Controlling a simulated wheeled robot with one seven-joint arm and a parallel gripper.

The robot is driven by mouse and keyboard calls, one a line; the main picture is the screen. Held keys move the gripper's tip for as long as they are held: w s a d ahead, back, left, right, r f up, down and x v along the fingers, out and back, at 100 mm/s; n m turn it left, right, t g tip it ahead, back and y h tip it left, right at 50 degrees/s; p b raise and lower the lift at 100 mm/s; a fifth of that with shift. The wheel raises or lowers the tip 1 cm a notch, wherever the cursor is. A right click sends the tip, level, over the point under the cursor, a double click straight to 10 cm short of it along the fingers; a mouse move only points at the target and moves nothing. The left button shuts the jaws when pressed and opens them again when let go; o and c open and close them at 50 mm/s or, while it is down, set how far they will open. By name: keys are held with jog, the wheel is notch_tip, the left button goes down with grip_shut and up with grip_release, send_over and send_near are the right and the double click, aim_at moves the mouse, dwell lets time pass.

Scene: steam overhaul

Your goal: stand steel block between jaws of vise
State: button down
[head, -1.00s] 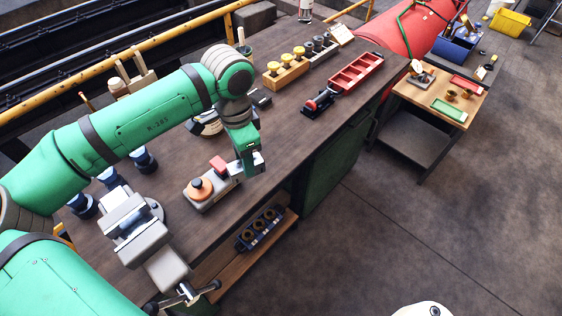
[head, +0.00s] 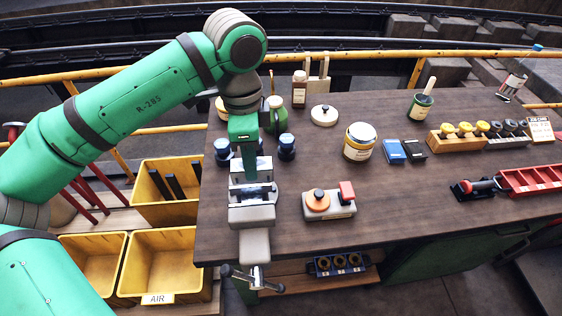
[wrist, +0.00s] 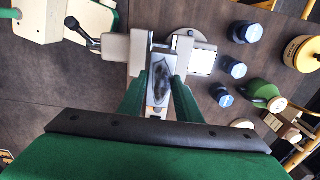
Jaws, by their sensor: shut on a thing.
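The grey vise (head: 252,214) stands at the bench's front edge, its handle hanging over the edge. In the wrist view its two jaws, a left jaw (wrist: 117,50) and a right jaw (wrist: 198,60), are apart. My gripper (head: 251,178) is right over the vise, pointing down. In the wrist view my gripper (wrist: 158,92) has its green fingers on both sides of the grey steel block (wrist: 160,72), shut on it. The block lines up with the gap between the jaws. I cannot tell how deep it sits or whether it touches them.
Yellow bins (head: 158,260) are left of the bench. Bench right of the vise is partly clear.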

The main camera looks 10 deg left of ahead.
jog(key=shift+s+a+r, duration=0.2)
jog(key=shift+a, duration=0.3)
jog(key=shift+a+f, duration=0.1)
jog(key=shift+f, duration=3.05)
jog(key=shift+w, duration=0.1)
jog(key=shift+s, duration=0.25)
jog(key=shift+w, duration=0.25)
jog(key=shift+f, duration=1.5)
jog(key=shift+s+f, duration=0.1)
jog(key=shift+f, duration=0.15)
jog(key=c, duration=1.2)
grip_release()
